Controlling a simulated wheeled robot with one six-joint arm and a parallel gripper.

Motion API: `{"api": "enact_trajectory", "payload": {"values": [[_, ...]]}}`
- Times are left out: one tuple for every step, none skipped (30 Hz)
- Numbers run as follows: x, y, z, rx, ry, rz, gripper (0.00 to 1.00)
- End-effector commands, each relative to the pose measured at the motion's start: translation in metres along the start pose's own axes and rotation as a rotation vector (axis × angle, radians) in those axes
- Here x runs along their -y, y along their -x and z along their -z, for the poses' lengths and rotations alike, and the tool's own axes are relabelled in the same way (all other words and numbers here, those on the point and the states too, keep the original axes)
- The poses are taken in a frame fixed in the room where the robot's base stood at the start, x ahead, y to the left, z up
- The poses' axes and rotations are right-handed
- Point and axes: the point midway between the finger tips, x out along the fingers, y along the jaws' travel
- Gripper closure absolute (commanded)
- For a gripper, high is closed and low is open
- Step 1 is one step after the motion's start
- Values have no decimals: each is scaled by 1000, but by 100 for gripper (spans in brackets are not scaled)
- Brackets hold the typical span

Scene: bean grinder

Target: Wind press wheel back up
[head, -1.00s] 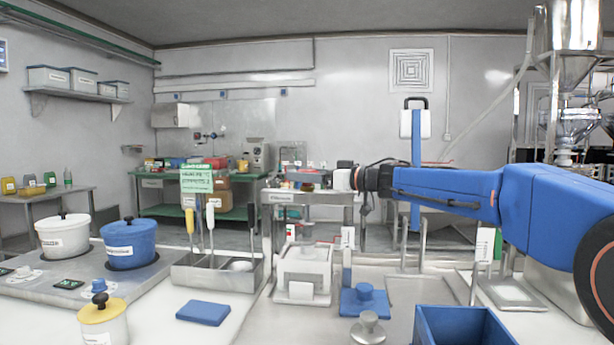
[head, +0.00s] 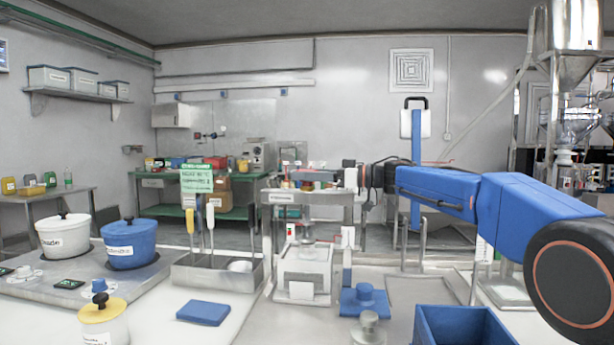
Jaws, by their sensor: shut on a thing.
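The press stands at the middle of the bench: a metal frame with a top beam (head: 308,198) over a white box-shaped mould (head: 304,273). A flat press plate (head: 315,226) hangs above the mould with a gap between. The press wheel (head: 310,186) is at the top of the frame, small and partly hidden by my gripper. My gripper (head: 333,180) reaches in from the right at wheel height and is shut on the wheel; its fingertips are hard to make out.
A blue lidded block (head: 364,302) and a metal tamper (head: 369,328) stand right of the press, with a blue bin (head: 462,326) in front. A utensil holder (head: 218,273) and blue cloth (head: 204,312) lie left. White and blue pots (head: 130,245) stand further left.

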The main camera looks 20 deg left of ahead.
Motion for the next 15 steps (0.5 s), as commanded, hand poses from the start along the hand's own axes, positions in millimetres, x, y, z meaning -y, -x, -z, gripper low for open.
{"api": "enact_trajectory", "payload": {"values": [[-2,0,1,-2,1,25,72],[-2,0,1,-3,2,42,72],[-2,0,2,-3,2,59,72],[-1,0,2,-2,2,72,72],[-1,0,2,-2,2,81,72],[-1,0,1,-2,1,93,72],[-1,1,1,-2,1,99,72],[-1,1,1,-2,1,104,72],[-1,1,2,-1,1,108,72],[0,1,2,-1,1,110,72],[0,1,2,-1,2,111,72],[0,1,2,-1,2,112,72],[0,1,2,-1,2,111,72],[0,1,2,-1,1,111,72],[0,1,2,-1,1,111,72]]}}
